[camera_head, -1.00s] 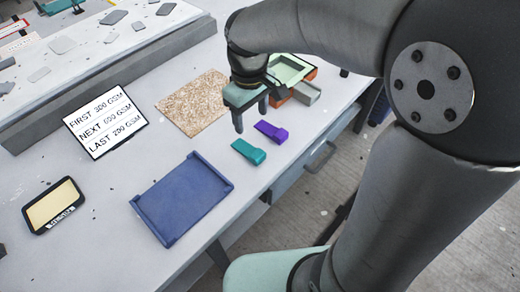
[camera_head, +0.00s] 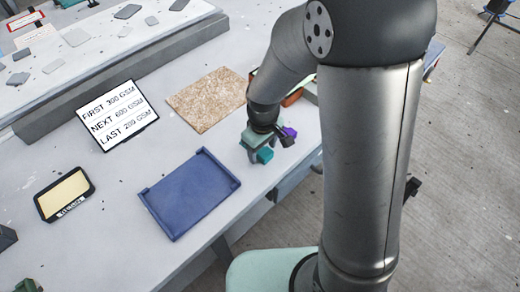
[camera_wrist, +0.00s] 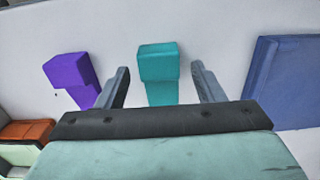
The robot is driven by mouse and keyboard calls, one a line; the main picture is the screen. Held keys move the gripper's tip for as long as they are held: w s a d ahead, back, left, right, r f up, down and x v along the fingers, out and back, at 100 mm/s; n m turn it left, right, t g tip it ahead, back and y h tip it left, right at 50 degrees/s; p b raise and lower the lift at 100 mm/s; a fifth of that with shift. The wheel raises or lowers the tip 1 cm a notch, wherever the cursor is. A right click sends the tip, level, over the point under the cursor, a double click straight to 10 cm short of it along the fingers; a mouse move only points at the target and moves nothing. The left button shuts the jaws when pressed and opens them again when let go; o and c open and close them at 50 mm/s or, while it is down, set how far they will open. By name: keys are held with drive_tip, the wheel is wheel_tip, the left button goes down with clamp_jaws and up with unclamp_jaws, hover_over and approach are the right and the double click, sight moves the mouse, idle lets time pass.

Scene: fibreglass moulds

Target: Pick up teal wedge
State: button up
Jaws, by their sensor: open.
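The teal wedge (camera_wrist: 158,70) lies on the grey bench. In the wrist view it shows between the two open fingers of my gripper (camera_wrist: 163,85), with a gap on each side. In the head view my gripper (camera_head: 258,152) is low over the teal wedge (camera_head: 264,156) and hides part of it. The purple wedge (camera_wrist: 72,75) lies to the left of the left finger in the wrist view. In the head view the purple wedge (camera_head: 290,132) shows just beyond my gripper, partly hidden.
The blue tray (camera_head: 190,195) lies left of my gripper in the head view. A tan chip board (camera_head: 208,98) and a sign with GSM text (camera_head: 117,115) lie further back. An orange box (camera_wrist: 25,131) sits at the wrist view's left. A framed yellow panel (camera_head: 64,194) stands at the left.

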drive_tip(key=shift+f, duration=0.35)
drive_tip(key=c, duration=1.1)
drive_tip(key=shift+r, duration=0.15)
